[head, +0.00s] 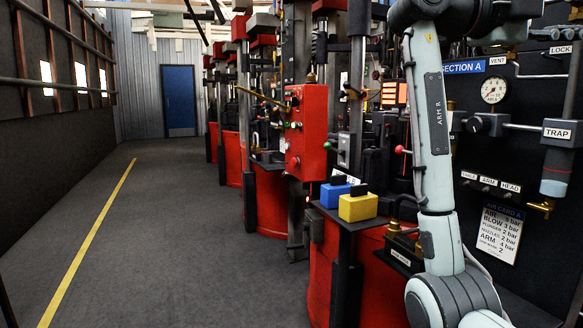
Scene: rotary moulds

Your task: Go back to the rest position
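My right arm (436,120), marked ARM R, stands upright at the right of the head view. It rises from a large grey joint at the bottom to a dark joint at the top edge. It hides part of the machine and panel behind it. The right gripper is outside the picture. My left arm and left gripper do not show.
Red machines (268,195) line the right of the aisle. Nearby are a red control box (306,132), a blue block (334,194), a yellow block (358,207) and a panel with a gauge (493,90). The grey floor (190,240) is clear up to a blue door (179,100).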

